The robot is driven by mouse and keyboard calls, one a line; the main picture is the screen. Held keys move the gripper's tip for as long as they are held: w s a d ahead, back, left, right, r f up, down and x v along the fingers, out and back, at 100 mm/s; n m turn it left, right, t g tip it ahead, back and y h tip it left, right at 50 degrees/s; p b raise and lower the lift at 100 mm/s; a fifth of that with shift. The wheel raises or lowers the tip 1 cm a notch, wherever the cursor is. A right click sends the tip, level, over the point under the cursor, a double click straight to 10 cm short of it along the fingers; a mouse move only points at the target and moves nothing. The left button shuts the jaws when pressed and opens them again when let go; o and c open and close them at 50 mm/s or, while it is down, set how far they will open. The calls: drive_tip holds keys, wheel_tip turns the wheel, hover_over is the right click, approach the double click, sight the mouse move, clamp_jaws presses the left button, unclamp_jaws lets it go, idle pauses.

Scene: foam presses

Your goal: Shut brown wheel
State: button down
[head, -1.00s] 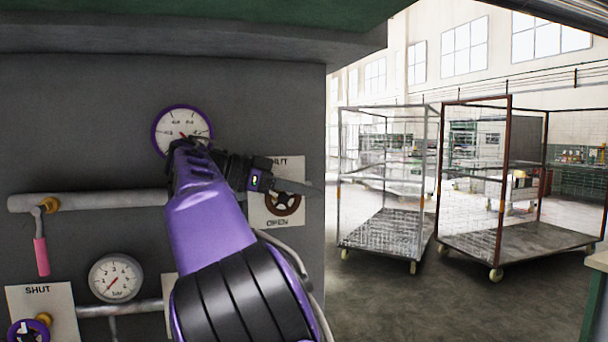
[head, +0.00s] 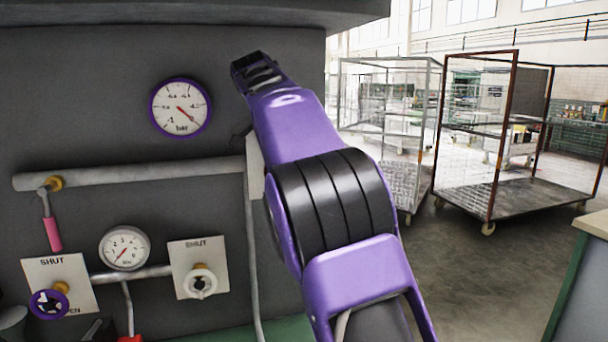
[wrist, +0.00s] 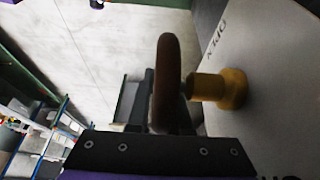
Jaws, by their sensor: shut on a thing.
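The brown wheel (wrist: 167,75) shows edge-on in the wrist view, on a brass-yellow stem (wrist: 218,88) that comes out of a pale plate (wrist: 262,70) with part of the word OPEN on it. My gripper (wrist: 163,118) is shut on the wheel's rim, its dark fingers at the near end of the rim. In the head view my purple arm covers the wheel and my gripper's fingers. Only the left edge of the wheel's plate (head: 254,168) shows there. The wheel's SHUT marking is hidden.
A purple-rimmed gauge (head: 181,107), a pipe (head: 130,176), a pink-handled lever (head: 52,232), a purple wheel (head: 48,303) and a white wheel (head: 201,281) are on the grey panel. Wire carts (head: 490,215) stand on open floor to the right.

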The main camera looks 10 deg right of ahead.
drive_tip(key=shift+a+f+y, duration=0.25)
drive_tip(key=shift+f+y, duration=0.05)
drive_tip(key=shift+y, duration=0.6)
drive_tip(key=c, duration=0.8)
unclamp_jaws()
drive_tip(key=shift+c, duration=0.2)
